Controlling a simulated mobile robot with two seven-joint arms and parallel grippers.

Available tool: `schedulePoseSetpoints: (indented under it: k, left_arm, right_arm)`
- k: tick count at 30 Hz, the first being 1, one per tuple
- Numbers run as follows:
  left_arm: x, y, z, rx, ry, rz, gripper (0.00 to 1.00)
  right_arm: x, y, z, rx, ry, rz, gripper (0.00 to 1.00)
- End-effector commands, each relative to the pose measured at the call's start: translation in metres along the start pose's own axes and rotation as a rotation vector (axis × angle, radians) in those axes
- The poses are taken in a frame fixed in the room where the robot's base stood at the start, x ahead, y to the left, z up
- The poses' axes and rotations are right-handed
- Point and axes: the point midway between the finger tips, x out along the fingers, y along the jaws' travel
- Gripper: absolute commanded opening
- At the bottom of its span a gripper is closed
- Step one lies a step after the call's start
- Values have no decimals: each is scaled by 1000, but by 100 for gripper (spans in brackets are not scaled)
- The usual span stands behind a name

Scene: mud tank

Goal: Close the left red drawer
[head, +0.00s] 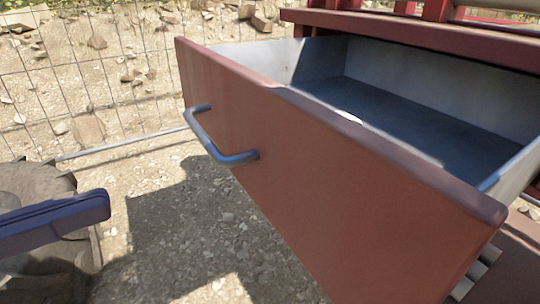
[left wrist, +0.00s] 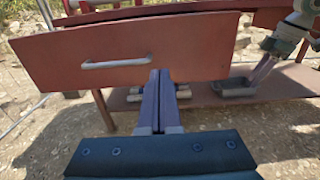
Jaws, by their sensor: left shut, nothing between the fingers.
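The red drawer (head: 300,170) stands pulled out, its grey metal inside open to view and empty where I can see. Its grey bar handle (head: 222,150) is on the front panel. In the left wrist view the drawer front (left wrist: 190,52) and the handle (left wrist: 116,63) lie ahead. My left gripper (head: 103,205) is shut and empty, to the left of the drawer front and apart from it in the head view. In the left wrist view its closed fingers (left wrist: 158,78) point at the panel's lower edge, right of the handle. Contact there cannot be told.
A red frame and top (head: 420,35) stand over the drawer. A low red shelf (left wrist: 205,98) runs below it. A grey jointed form (left wrist: 285,40), perhaps my right arm, is at upper right.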

Motion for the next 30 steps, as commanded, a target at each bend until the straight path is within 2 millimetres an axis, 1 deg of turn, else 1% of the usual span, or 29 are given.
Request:
schedulePoseSetpoints:
  k: [1, 5, 8, 15, 21, 25, 30]
  left_arm:
    - [1, -1, -3, 7, 1, -7, 0]
    - [13, -1, -1, 9, 1, -9, 0]
    - [31, -1, 0, 9, -2, -9, 0]
    - [84, -1, 0, 7, -3, -7, 0]
    - [119, -1, 0, 5, -2, -6, 0]
    - [132, -2, -1, 3, -1, -6, 0]
    - [140, -2, -1, 4, 0, -6, 0]
  right_arm:
    - [3, 0, 1, 0, 0, 0, 45]
    - [2, 0, 0, 0, 1, 0, 45]
    - [3, 0, 1, 0, 1, -1, 45]
    - [5, -1, 1, 3, 1, -2, 45]
    - [7, -2, 2, 4, 1, -3, 45]
    - [8, -2, 2, 5, 1, -4, 45]
    - [8, -2, 2, 4, 1, -4, 45]
